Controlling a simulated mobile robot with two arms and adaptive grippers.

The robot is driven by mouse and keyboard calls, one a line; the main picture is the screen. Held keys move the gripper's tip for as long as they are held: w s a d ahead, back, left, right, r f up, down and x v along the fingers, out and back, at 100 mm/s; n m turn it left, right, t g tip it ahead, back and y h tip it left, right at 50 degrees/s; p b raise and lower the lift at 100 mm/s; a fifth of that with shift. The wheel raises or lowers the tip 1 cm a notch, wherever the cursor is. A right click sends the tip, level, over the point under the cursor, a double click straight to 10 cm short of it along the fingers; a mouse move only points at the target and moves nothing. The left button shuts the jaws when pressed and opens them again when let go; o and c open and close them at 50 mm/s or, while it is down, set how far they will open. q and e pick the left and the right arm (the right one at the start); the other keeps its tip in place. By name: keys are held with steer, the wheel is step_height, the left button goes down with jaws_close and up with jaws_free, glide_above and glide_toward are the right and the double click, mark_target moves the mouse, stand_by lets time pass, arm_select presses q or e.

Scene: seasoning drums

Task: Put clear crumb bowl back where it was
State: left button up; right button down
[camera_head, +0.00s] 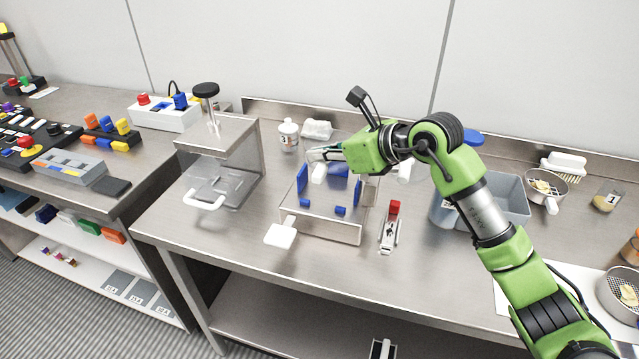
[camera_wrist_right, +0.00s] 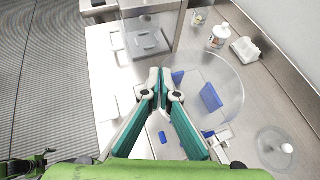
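The clear crumb bowl (camera_wrist_right: 228,82) shows in the right wrist view as a large, thin, see-through round shape. My right gripper (camera_wrist_right: 160,76) has its fingertips together at the bowl's left rim and looks shut on it. In the head view the right gripper (camera_head: 318,155) is over the back of a clear-walled box fixture (camera_head: 322,228) with blue blocks. The bowl is hard to make out there, and its height above the fixture cannot be told. My left gripper is in neither view.
A white bottle (camera_head: 288,136) stands behind. A red-tipped clamp (camera_head: 390,232) and a grey bin (camera_head: 508,204) are to the right.

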steer(key=f, duration=0.5)
steer(key=shift+w+a+p, duration=0.15)
steer(key=shift+a+p, duration=0.1)
steer(key=shift+p, duration=0.05)
steer(key=shift+d+f, duration=0.1)
steer(key=shift+f, duration=0.3)
step_height(320, 180, down, 3)
steer(key=shift+f+p, duration=0.1)
steer(key=shift+p, duration=0.25)
steer(key=shift+f, duration=0.1)
steer(key=shift+f+b, duration=0.5)
steer(key=shift+f, duration=0.05)
steer(key=c, duration=2.3)
jaws_free()
steer(key=shift+r, duration=0.15)
